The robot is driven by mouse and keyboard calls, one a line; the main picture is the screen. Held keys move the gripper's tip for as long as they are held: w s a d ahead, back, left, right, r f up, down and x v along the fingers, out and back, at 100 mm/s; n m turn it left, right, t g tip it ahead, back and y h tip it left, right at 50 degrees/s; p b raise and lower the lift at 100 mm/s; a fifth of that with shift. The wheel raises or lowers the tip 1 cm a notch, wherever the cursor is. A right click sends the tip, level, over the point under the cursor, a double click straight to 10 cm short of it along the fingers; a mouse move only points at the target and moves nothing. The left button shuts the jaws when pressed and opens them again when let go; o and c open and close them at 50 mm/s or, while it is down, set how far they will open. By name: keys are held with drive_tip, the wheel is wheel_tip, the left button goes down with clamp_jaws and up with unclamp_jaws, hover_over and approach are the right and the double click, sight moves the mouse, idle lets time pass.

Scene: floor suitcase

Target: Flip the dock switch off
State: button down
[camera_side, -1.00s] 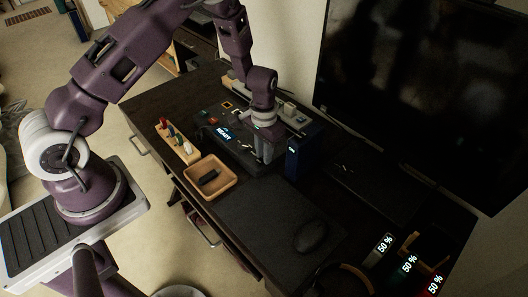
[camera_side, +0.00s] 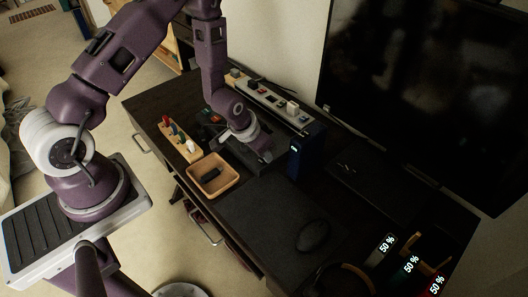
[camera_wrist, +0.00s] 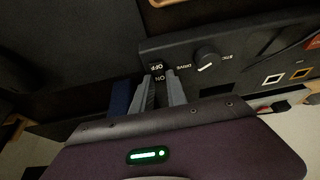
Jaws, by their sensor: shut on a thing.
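The dock is a dark panel (camera_wrist: 235,62) in the wrist view, with a switch (camera_wrist: 157,68) marked OFF and ON that appears upside down. In the side view the dock (camera_side: 208,117) is largely covered by my arm. My gripper (camera_wrist: 161,82) has its two grey fingers close together at the switch, on its ON side. It is shut on the switch, whose lever is mostly hidden between the fingers, so its position cannot be told. In the side view my gripper (camera_side: 262,158) is tilted low over the dock's near right end.
A knob (camera_wrist: 207,60) marked DRIVE sits beside the switch. A wooden tray (camera_side: 228,187) holding a dark object and a wooden rack (camera_side: 172,138) stand left of the dock. A dark blue upright box (camera_side: 305,152) and a white-topped strip (camera_side: 268,98) stand close right and behind. A mouse (camera_side: 313,235) lies in front.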

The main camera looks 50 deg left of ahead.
drive_tip(key=shift+s, duration=0.1)
drive_tip(key=c, duration=1.3)
unclamp_jaws()
drive_tip(key=v, duration=0.7)
drive_tip(key=w+d+r+v, duration=0.1)
drive_tip(key=w+v, duration=0.1)
drive_tip(key=v, duration=1.9)
drive_tip(key=shift+t, duration=0.5)
drive_tip(key=s+r, duration=0.2)
drive_tip(key=s, duration=0.3)
drive_tip(key=s+r, duration=0.2)
drive_tip(key=s, duration=0.3)
drive_tip(key=s+d+r, duration=0.1)
drive_tip(key=s+r, duration=0.2)
drive_tip(key=s, duration=0.2)
drive_tip(key=shift+s, duration=0.15)
